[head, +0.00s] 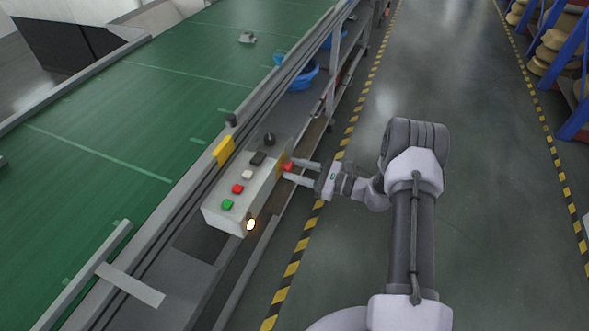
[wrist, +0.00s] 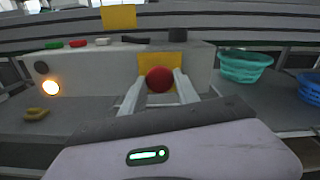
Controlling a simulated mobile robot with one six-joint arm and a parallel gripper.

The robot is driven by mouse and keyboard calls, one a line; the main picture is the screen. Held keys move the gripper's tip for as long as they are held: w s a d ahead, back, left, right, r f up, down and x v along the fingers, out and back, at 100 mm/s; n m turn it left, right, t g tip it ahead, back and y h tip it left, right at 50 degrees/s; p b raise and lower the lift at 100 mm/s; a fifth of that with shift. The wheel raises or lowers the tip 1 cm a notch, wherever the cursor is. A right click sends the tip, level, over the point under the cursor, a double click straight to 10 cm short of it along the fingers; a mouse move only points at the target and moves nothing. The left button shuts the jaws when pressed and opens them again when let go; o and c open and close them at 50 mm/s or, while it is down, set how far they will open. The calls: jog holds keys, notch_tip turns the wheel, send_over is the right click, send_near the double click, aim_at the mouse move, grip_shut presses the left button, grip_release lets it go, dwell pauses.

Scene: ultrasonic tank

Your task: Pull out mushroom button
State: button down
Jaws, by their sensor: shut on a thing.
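The red mushroom button (wrist: 159,79) sits on a yellow plate (wrist: 146,66) on the side face of the grey control box (head: 232,215). In the head view the button (head: 287,166) shows at the box's right end. My gripper (head: 288,171) reaches in from the right with its fingers at the button. In the wrist view my gripper's two fingers (wrist: 157,84) stand on either side of the red head and are shut on it. The button's stem is hidden behind its head.
The box top has a green button (head: 227,204), red button (head: 237,188), white button (head: 248,174) and black switches. An orange lamp (head: 251,224) glows on its side. A green conveyor (head: 130,110) lies left. The aisle floor (head: 480,200) is clear.

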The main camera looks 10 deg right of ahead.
jog(key=shift+s+d, duration=0.25)
jog(key=shift+d, duration=0.1)
jog(key=c, duration=0.9)
grip_release()
jog(key=p+v, duration=0.3)
jog(key=v, duration=1.4)
jog(key=shift+s+d+p, duration=0.15)
jog(key=shift+d+p, duration=0.05)
jog(key=shift+p, duration=0.15)
